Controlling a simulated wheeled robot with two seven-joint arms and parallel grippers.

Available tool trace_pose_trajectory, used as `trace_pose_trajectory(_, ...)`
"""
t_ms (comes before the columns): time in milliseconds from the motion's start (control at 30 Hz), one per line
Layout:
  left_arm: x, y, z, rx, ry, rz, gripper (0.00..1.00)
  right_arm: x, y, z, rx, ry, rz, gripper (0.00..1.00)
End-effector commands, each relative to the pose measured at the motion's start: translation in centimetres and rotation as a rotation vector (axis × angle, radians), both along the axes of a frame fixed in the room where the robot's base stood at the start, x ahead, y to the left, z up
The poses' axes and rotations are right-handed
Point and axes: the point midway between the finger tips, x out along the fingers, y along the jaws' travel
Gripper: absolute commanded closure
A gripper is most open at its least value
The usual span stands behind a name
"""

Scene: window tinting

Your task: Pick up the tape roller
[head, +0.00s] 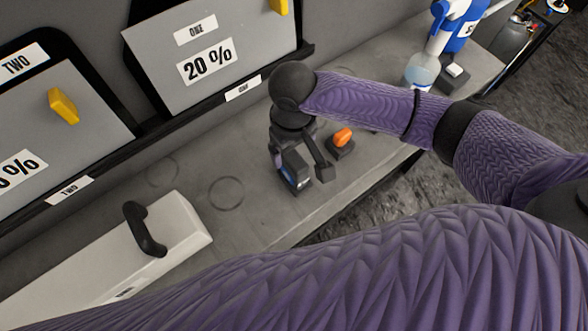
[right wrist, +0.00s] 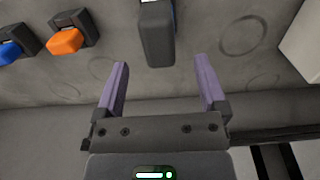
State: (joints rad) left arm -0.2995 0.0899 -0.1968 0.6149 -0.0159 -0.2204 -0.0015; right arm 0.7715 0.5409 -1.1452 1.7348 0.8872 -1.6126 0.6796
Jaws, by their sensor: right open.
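A dark grey block with a blue-and-white face (head: 294,170) stands on the grey ledge; I take it for the tape roller, but its shape is partly hidden. My right gripper (head: 298,157) points down right over it in the head view. In the right wrist view the right gripper (right wrist: 162,85) is open and empty, its two purple-lined fingers apart. The dark block (right wrist: 157,35) lies just beyond the fingertips, roughly in line with the gap between them, and its upper part runs out of frame. My left gripper does not show.
An orange-topped dark item (head: 342,138) stands close right of the gripper; a blue-topped one (right wrist: 10,50) is beside it in the wrist view. A spray bottle (head: 424,68) stands at the far right. A white board with a black handle (head: 145,230) lies left. The ledge (head: 225,190) between is clear.

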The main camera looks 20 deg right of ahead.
Motion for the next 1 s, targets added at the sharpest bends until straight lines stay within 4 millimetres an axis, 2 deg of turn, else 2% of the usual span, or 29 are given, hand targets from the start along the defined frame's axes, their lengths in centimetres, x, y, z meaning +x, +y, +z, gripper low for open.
trace_pose_trajectory(100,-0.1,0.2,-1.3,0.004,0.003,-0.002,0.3,-0.1,-0.2,-2.8,-0.002,0.002,0.0,0.09)
trace_pose_trajectory(200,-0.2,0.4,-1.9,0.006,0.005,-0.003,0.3,-0.1,-0.2,-4.6,0.0,0.001,0.0,0.09)
trace_pose_trajectory(300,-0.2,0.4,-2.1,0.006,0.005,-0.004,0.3,-0.1,-0.2,-5.2,0.0,-0.001,0.002,0.09)
trace_pose_trajectory(500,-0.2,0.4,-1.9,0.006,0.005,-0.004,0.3,-0.1,-0.2,-5.1,0.001,-0.003,0.003,0.11)
trace_pose_trajectory(900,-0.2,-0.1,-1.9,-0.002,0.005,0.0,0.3,-0.1,-0.2,-5.0,0.001,-0.003,0.003,0.96)
trace_pose_trajectory(933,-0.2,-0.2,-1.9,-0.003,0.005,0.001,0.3,-0.1,-0.2,-5.0,0.001,-0.003,0.003,1.0)
trace_pose_trajectory(1000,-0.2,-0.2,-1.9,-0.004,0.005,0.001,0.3,-0.1,-0.2,-5.0,0.001,-0.003,0.003,1.0)
